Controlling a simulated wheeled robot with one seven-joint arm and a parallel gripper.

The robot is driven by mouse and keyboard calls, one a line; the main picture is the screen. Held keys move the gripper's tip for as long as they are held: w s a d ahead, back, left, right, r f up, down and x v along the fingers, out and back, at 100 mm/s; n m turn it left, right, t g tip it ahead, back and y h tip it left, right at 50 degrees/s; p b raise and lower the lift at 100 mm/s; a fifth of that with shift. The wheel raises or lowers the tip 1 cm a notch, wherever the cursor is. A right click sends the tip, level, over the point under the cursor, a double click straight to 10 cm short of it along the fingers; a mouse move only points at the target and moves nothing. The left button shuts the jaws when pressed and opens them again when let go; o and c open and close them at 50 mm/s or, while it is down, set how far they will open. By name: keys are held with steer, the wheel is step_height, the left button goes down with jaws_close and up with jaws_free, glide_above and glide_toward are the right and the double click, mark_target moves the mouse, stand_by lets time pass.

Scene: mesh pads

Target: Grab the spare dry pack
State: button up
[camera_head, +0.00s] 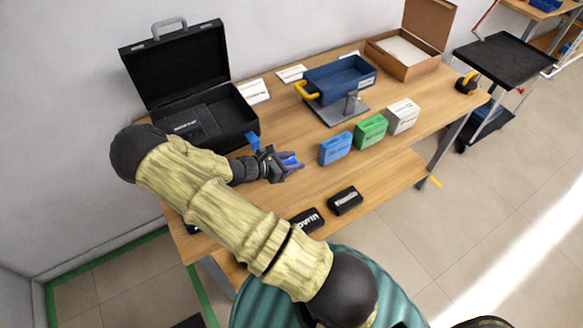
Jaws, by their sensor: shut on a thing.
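My gripper (287,165) is shut on a small blue item (291,160) above the wooden table, left of the upright packs. The jaws cover most of the item, and I cannot tell whether it is the spare dry pack. A blue pack (336,148), a green pack (371,131) and a white pack (403,116) stand in a row to the right of my gripper. Their labels are too small to read. My arm crosses the picture and hides part of the table's left side.
An open black case (238,122) stands at the back left. A blue tray (340,80) on a grey stand and a cardboard box (424,66) are at the back. Black boxes (345,201) (306,221) lie at the front. A black cart (503,60) stands right.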

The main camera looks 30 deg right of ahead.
mark_target(292, 161)
step_height(292, 161, up, 14)
stand_by(0.3)
steer(key=shift+f, duration=0.2)
stand_by(0.3)
